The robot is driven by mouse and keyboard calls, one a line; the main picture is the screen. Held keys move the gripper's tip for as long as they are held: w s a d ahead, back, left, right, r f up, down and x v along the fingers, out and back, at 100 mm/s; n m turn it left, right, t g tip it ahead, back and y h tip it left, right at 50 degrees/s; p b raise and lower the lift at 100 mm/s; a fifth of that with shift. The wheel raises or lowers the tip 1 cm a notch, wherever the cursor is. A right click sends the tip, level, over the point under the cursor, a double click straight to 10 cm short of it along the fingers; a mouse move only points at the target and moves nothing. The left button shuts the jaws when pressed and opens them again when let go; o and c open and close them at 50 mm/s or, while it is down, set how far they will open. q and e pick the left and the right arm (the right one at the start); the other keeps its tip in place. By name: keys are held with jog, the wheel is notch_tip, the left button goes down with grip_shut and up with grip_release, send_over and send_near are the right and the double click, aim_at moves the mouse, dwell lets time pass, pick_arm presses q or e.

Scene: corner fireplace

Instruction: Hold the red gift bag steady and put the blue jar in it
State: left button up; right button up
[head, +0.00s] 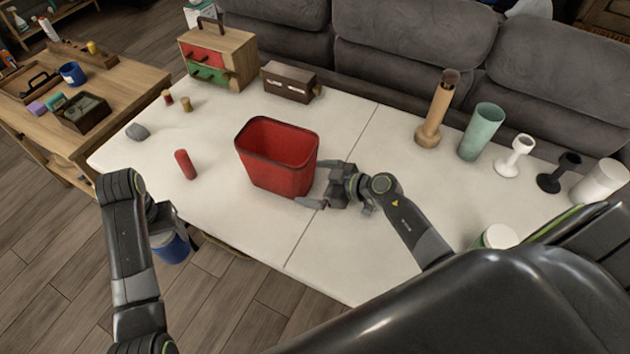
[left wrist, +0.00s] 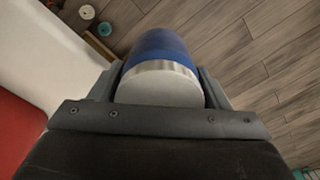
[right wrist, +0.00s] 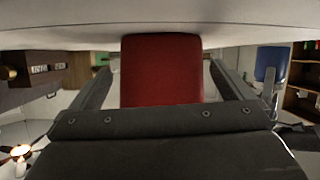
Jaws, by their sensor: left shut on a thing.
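The red gift bag (head: 277,172), an open-topped container with a dark rim, stands upright on the white table. My right gripper (head: 318,186) is at its right side with fingers apart. In the right wrist view the bag (right wrist: 160,72) shows between the fingers, with gaps on both sides. My left gripper (head: 168,228) is shut on the blue jar (head: 172,249), off the table's front edge and over the floor. In the left wrist view the jar (left wrist: 158,48) shows its white ribbed lid toward the camera. Its far end is hidden.
A red cylinder (head: 185,164) and a grey stone (head: 137,132) are left of the bag. A drawer box (head: 218,57) and brown case (head: 290,82) stand behind. Several vases and holders, including a green vase (head: 481,132), are at right. The table (head: 345,255) is clear in front.

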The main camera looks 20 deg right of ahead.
jog(key=shift+s, duration=0.1)
dwell(0.5)
jog(key=v, duration=1.1)
jog(key=shift+s+d+r, duration=0.2)
jog(key=shift+s+d, duration=0.05)
jog(key=shift+s, duration=0.1)
